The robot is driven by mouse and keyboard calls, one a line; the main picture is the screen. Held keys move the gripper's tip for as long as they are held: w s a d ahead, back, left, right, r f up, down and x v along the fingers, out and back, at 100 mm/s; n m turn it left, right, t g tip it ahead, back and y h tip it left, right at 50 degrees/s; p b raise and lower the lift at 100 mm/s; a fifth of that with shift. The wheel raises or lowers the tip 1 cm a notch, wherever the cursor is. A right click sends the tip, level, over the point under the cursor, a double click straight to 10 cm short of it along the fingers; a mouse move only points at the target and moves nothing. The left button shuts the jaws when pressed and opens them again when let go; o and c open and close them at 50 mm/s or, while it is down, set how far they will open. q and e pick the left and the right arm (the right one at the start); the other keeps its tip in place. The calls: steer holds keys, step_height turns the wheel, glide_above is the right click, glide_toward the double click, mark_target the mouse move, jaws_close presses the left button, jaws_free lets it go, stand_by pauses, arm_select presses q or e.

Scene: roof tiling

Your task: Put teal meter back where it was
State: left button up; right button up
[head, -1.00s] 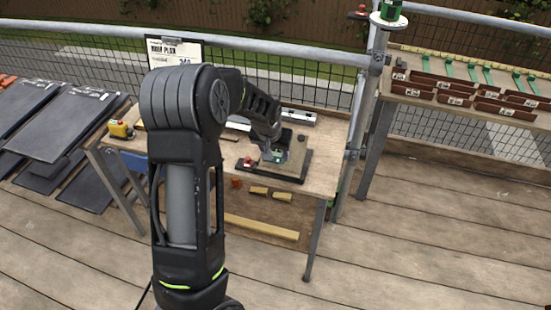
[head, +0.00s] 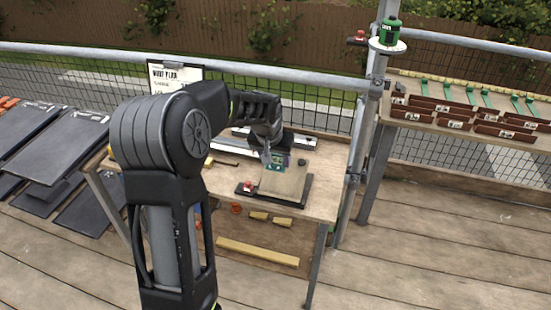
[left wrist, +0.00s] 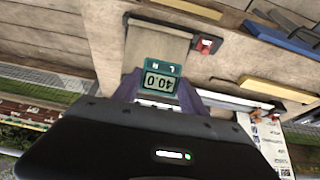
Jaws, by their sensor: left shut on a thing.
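My left gripper (head: 277,152) is shut on the teal meter (head: 277,164), above the back part of a tan board on a dark base (head: 287,184) on the workbench. In the left wrist view the meter (left wrist: 159,84) shows a display reading 40.0, upside down, between the purple-grey fingers (left wrist: 160,97). The tan board (left wrist: 158,45) lies beyond it. I cannot tell whether the meter touches the board. My right gripper is not in view.
A red-knobbed part (head: 247,187) sits at the board's left edge. The bench (head: 322,180) has bare wood to the right. Dark tiles (head: 60,148) lie at left. A side table (head: 405,115) holds brown trays. A green device (head: 390,32) stands on a post-mounted disc.

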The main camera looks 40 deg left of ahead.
arm_select(q)
steer(key=s+d+m, duration=0.1)
steer(key=d+m, duration=0.1)
steer(key=d, duration=0.9)
steer(key=s+d+f+m+h, duration=0.1)
steer(key=s+d, duration=0.1)
steer(key=d, duration=1)
steer(key=shift+s+f+m, duration=0.15)
steer(key=shift+m, duration=0.25)
